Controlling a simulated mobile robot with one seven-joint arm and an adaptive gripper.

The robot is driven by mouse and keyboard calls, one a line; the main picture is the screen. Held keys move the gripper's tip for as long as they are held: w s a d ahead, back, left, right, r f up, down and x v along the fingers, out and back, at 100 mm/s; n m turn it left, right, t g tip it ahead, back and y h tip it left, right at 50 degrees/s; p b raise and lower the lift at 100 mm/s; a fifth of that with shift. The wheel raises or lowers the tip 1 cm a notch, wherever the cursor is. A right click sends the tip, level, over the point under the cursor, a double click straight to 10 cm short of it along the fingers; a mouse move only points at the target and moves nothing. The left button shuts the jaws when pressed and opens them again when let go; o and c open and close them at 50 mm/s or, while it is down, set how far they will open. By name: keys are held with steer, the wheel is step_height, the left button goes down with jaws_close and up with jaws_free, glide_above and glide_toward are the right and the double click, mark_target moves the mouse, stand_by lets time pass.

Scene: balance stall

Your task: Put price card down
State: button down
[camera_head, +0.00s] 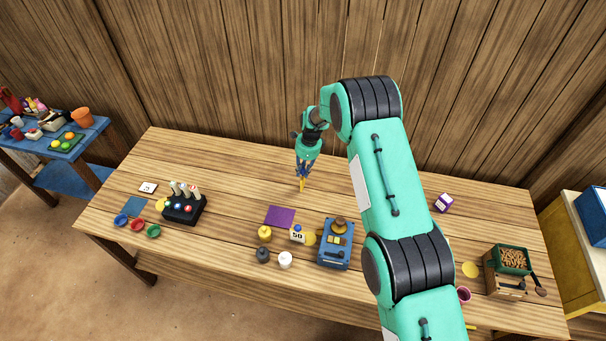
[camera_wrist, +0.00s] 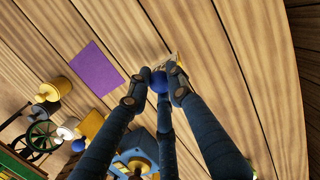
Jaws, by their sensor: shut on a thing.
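My gripper (camera_head: 303,170) is above the table, behind the purple mat, with its fingers pointing down. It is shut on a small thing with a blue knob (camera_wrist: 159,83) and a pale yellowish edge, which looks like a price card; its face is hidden. In the head view its yellow part (camera_head: 302,185) shows below the fingertips. I cannot tell whether it touches the table. Another card marked 50 (camera_head: 298,236), also with a blue knob, stands in front of the purple mat (camera_head: 280,215). The mat also shows in the wrist view (camera_wrist: 96,68) and is bare.
The blue scale (camera_head: 335,256) stands right of the 50 card. Yellow (camera_head: 264,233), dark (camera_head: 263,254) and white (camera_head: 285,259) weights stand left of it. A black holder (camera_head: 184,208) is at the left. The table around my gripper is clear.

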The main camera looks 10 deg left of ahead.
steer(key=shift+f, duration=1.1)
steer(key=shift+f, duration=0.2)
steer(key=c, duration=1.6)
jaws_free()
steer(key=shift+o, duration=0.2)
steer(key=shift+r, duration=0.25)
step_height(320, 180, up, 12)
steer(key=d, duration=0.1)
steer(key=shift+d+b, duration=0.3)
steer(key=shift+b, duration=0.15)
steer(key=shift+w, duration=0.1)
